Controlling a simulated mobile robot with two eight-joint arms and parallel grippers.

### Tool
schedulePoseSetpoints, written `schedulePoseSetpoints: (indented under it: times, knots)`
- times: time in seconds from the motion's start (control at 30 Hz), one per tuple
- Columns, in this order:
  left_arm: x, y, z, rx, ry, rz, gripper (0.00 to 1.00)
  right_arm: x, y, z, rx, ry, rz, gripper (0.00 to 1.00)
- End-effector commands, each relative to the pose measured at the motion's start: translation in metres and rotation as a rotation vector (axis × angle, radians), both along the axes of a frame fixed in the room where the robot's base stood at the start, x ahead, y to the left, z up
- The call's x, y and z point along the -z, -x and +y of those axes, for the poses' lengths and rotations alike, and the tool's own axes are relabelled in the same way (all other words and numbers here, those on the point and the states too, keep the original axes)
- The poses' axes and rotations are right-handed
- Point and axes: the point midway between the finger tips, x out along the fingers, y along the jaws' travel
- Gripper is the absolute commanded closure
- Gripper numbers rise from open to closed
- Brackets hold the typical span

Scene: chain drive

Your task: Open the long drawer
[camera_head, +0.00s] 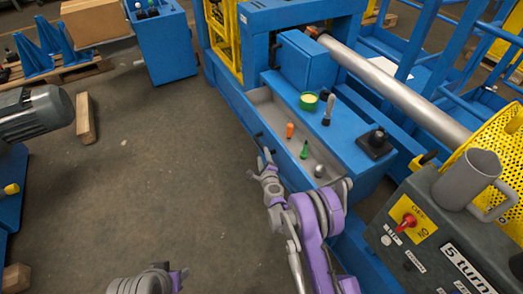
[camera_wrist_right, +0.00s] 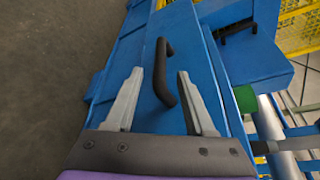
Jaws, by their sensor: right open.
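The blue long drawer front (camera_wrist_right: 150,108) fills the middle of the right wrist view. It carries a black bar handle (camera_wrist_right: 163,75). My right gripper (camera_wrist_right: 160,74) is open, with its two grey fingers on either side of the handle in that view. Whether the fingers touch the handle I cannot tell. In the head view the right gripper (camera_head: 259,163) is beside the floor-side face of the blue machine, near a long grey-lined trough (camera_head: 265,112). My left gripper (camera_head: 160,281) shows only partly at the bottom edge; its fingers are unclear.
A mug (camera_head: 468,180) stands on the control box at right.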

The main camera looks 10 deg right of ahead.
Motion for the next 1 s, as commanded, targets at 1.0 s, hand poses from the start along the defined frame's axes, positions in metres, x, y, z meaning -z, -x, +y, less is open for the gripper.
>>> schedulePoseSetpoints:
  times: [1.0]
  knots:
    - [0.001,0.000,0.000,0.000,0.000,0.000,0.50,-0.053,0.031,0.007,-0.089,0.125,-0.013,0.45]
